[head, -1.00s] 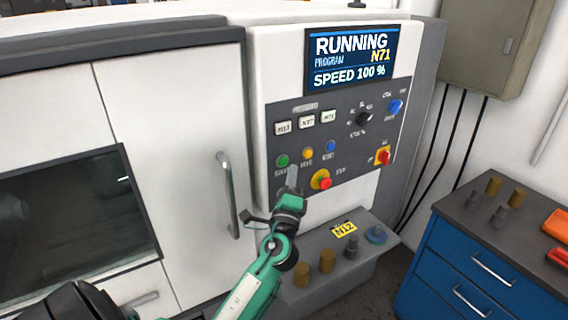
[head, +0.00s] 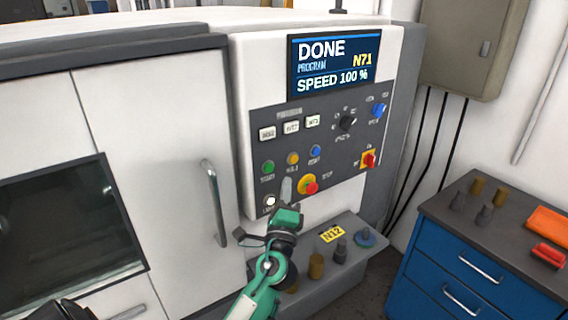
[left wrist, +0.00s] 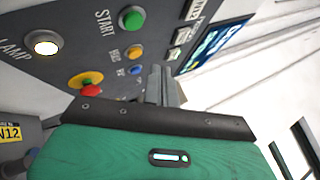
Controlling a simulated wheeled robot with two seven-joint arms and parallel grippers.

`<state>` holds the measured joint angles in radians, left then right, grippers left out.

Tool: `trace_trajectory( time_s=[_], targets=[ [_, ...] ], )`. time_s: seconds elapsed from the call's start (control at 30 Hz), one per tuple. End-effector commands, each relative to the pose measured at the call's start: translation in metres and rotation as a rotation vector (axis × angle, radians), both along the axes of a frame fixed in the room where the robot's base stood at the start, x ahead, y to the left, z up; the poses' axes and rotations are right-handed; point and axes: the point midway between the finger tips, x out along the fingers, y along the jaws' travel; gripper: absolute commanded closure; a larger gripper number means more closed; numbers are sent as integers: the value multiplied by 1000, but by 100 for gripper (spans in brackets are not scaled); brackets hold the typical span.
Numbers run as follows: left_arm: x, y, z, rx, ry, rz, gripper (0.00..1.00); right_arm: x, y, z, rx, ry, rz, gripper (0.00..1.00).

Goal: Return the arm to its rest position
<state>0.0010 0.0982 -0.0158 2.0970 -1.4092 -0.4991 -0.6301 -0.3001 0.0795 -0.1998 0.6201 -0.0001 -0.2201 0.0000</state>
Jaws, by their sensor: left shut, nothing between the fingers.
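My left arm, green and black, reaches up from the bottom of the head view. Its gripper (head: 286,189) is shut and empty in front of the lower part of the dark control panel (head: 262,122). In the left wrist view the shut grey fingers (left wrist: 161,84) show above the green gripper body. The panel has a green START button (head: 268,167), a red stop button on yellow (head: 309,186) and a lit LAMP button (head: 270,201). The gripper looks close to these, but I cannot tell whether it touches the panel.
The screen (head: 331,64) reads DONE, program N71, speed 100 %. A machine door handle (head: 214,203) stands out left of the arm. A grey ledge (head: 303,235) with knobs and an N12 label lies below the panel. A blue cabinet (head: 468,262) stands at the right.

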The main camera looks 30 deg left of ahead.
Motion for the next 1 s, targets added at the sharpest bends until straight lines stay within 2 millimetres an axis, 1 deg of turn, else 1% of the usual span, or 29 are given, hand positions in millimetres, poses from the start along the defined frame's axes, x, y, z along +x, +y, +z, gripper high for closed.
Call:
trace_trajectory(
  time_s=[0.23, 0.27, 0.37, 0.47, 0.57, 0.6, 0.67, 0.7, 0.77, 0.8, 0.87, 0.9, 1.0],
  targets=[
    [-1, 0, -1, -9, 0, -1, 100, 0, -1, 0, -1, 0, 1, 100],
    [-2, 1, -3, -22, 2, -2, 100, 0, -1, 0, -1, 0, 1, 100],
    [-11, 5, -18, -125, 12, -8, 100, 0, -1, 0, -1, 0, 1, 100],
    [-29, 12, -48, -334, 39, -14, 100, 0, -1, 0, -1, 0, 1, 100],
    [-54, 15, -91, -609, 87, -6, 100, 0, -1, 0, -1, 0, 1, 100],
    [-65, 13, -110, -720, 113, 3, 100, 0, -1, 0, -1, 0, 1, 100],
    [-83, 9, -137, -885, 157, 24, 100, 0, -1, 0, -1, 0, 1, 100],
    [-96, 4, -155, -991, 190, 40, 100, 0, -1, 0, -1, 0, 1, 100],
    [-117, -6, -181, -1148, 246, 73, 100, 0, -1, 0, -1, 0, 1, 100],
    [-133, -14, -197, -1246, 287, 101, 100, 0, -1, 0, -1, 0, 1, 100],
    [-155, -28, -217, -1379, 348, 142, 100, 0, -1, 0, -1, 0, 1, 100],
    [-169, -36, -229, -1456, 388, 172, 100, 0, -1, 0, -1, 0, 1, 100],
    [-202, -58, -249, -1612, 481, 242, 100, 0, -1, 0, -1, 0, 1, 100]
  ],
)
